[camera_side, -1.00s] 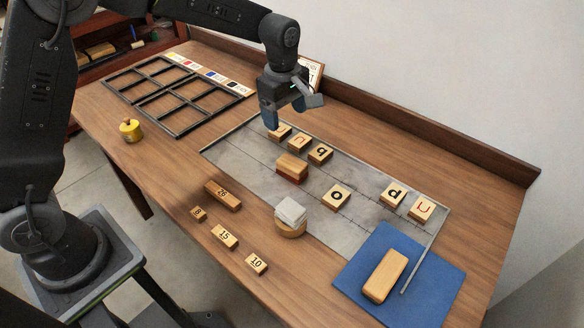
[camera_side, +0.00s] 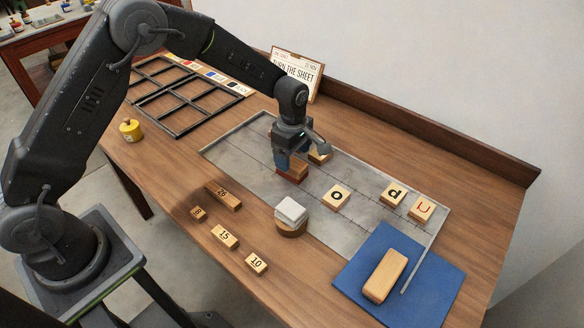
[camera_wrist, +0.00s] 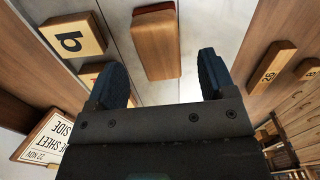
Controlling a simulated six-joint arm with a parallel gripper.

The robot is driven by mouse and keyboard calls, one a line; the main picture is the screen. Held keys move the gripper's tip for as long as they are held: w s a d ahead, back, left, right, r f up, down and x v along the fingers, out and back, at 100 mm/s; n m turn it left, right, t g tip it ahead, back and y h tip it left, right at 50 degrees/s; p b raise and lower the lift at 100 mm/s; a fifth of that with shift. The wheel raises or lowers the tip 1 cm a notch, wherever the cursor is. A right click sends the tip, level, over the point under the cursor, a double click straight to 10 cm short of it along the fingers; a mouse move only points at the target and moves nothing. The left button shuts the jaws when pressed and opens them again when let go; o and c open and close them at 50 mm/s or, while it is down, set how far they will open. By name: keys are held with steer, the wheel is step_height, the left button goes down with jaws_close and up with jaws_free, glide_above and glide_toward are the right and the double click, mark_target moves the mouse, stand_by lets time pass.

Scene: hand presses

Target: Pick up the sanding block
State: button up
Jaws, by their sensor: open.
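The sanding block, a wooden block with a reddish-brown underside, lies on the grey metal sheet (camera_side: 240,150). In the side view my gripper (camera_side: 293,160) is right at it and hides part of the sanding block (camera_side: 291,178). In the wrist view the sanding block (camera_wrist: 155,50) shows just beyond and between the two blue fingertips. My gripper (camera_wrist: 162,78) is open, with nothing between its fingers. I cannot tell exactly how high the fingertips are above the block.
Letter tiles (camera_side: 336,196) lie on the sheet around the block. A stack of white pieces on a round wooden base (camera_side: 291,213) stands in front. Another wooden block (camera_side: 385,275) lies on a blue mat (camera_side: 440,285). Number blocks (camera_side: 224,237) lie at the front.

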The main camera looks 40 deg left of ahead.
mark_target(292, 162)
steer(key=shift+a+f, duration=0.1)
steer(key=shift+f, duration=1.8)
steer(key=c, duration=1)
